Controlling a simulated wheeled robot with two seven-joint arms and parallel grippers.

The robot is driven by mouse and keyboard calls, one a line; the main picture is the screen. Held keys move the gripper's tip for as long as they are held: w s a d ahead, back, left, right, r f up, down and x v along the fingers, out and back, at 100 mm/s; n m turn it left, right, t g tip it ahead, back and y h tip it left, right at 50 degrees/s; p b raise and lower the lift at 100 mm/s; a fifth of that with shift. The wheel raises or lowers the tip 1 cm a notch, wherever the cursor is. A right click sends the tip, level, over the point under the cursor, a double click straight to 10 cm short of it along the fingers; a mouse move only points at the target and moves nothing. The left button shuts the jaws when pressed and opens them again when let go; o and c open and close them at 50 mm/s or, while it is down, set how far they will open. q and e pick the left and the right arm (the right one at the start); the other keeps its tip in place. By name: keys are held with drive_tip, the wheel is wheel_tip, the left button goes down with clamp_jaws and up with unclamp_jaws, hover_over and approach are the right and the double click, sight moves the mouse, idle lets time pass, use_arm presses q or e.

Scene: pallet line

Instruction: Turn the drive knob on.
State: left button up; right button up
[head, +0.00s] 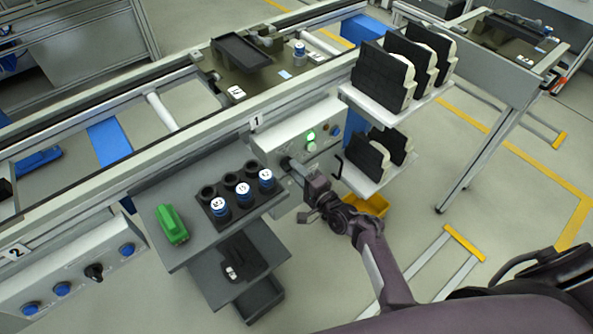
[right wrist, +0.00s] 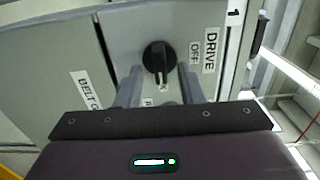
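The drive knob (right wrist: 158,57) is black and round with a raised grip bar, on a grey panel in the right wrist view. The grip bar runs roughly up and down in the picture. A DRIVE label (right wrist: 211,50) and an OFF label (right wrist: 195,52) sit to its right. My right gripper (right wrist: 160,78) is open, with one finger on each side of the knob's lower part; I cannot tell whether they touch it. In the head view my right gripper (head: 289,164) is at the front of the control box (head: 270,146) and hides the knob. My left gripper is not in view.
A dark table (head: 185,190) with blue-topped cylinders and a green object (head: 172,225) stands to the left. White shelves (head: 372,176) with black parts are close on the right.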

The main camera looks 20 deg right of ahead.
drive_tip(key=v, duration=0.7)
drive_tip(key=shift+s, duration=0.2)
